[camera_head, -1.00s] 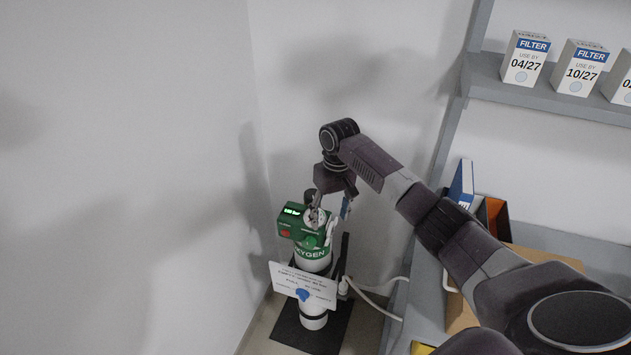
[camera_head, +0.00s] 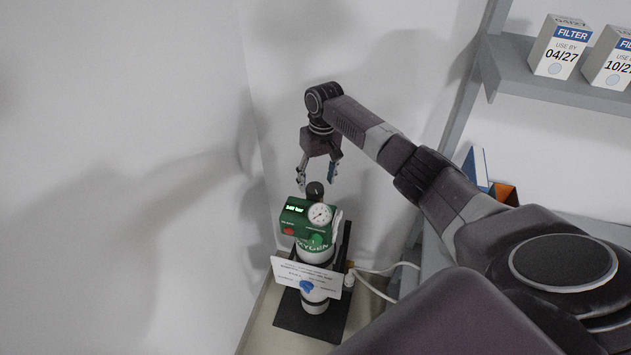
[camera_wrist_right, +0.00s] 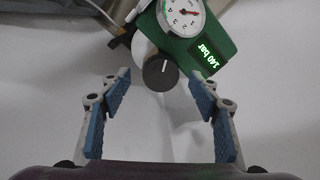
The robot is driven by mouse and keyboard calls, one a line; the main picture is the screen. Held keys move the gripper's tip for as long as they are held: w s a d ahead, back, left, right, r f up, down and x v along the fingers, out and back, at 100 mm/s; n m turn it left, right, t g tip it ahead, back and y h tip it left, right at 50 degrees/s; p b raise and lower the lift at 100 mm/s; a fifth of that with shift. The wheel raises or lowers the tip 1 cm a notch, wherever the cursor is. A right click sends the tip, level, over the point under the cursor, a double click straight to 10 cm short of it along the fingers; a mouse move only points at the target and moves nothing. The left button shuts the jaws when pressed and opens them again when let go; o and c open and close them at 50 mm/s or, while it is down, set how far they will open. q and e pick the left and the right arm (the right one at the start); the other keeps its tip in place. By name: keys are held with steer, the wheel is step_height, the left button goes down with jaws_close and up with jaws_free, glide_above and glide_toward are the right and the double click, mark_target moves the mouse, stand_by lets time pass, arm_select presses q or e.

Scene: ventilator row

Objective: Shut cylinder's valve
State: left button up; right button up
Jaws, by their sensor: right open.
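The oxygen cylinder (camera_head: 315,304) stands upright on a dark base near the wall corner, with a green regulator head (camera_head: 296,218). The head has a lit display reading about 140 bar and a round gauge (camera_head: 320,214). The valve knob (camera_head: 315,189), black with a white mark, sits on top; it also shows in the right wrist view (camera_wrist_right: 160,73). My right gripper (camera_head: 318,183) is open, its blue-padded fingers around or just above the knob; I cannot tell whether they touch it. In the right wrist view the knob lies between and beyond the fingertips (camera_wrist_right: 163,88). My left gripper is not in view.
Shelving with filter boxes (camera_head: 560,46) stands right; plain walls lie left and behind.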

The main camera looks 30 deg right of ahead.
mark_target(315, 190)
steer(key=shift+w+a+f, duration=0.1)
steer(key=shift+f, duration=0.5)
steer(key=shift+w+f, duration=0.15)
steer(key=shift+f, duration=0.4)
steer(key=shift+c, duration=0.4)
steer(key=c, duration=1.1)
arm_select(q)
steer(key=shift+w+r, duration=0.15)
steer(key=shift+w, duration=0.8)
